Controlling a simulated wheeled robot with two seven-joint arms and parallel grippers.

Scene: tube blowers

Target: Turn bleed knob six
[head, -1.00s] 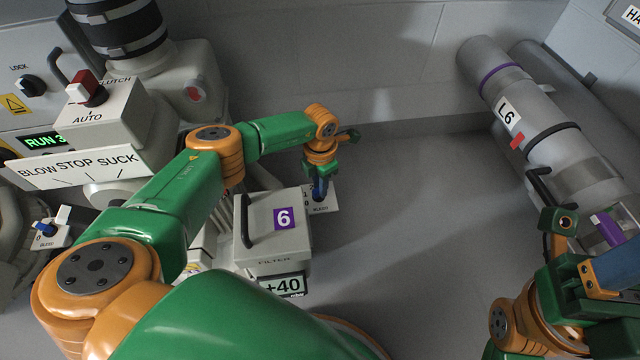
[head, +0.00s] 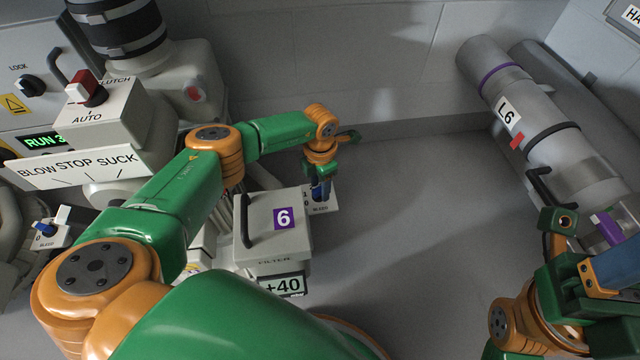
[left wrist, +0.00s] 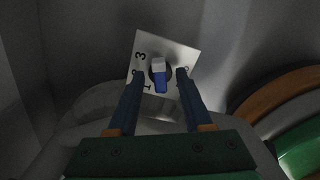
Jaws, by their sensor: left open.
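The bleed knob (left wrist: 160,75) is blue with a white end. It stands on a small white plate (left wrist: 172,46) marked with digits in the left wrist view. In the head view this plate (head: 329,205) is beside the grey filter box with a purple 6 (head: 271,228), and the gripper mostly hides the knob. My left gripper (head: 320,192) points down over the plate. Its blue fingers (left wrist: 158,72) are open, one on each side of the knob, with visible gaps. My right gripper (head: 612,262) is at the lower right edge, partly cut off; its jaws are unclear.
The filter box has a dark handle (head: 246,220) and a +40 display (head: 283,286). A BLOW STOP SUCK panel (head: 78,165) and another bleed knob (head: 46,230) are at left. A grey tube marked L6 (head: 540,120) lies at right. The floor between is clear.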

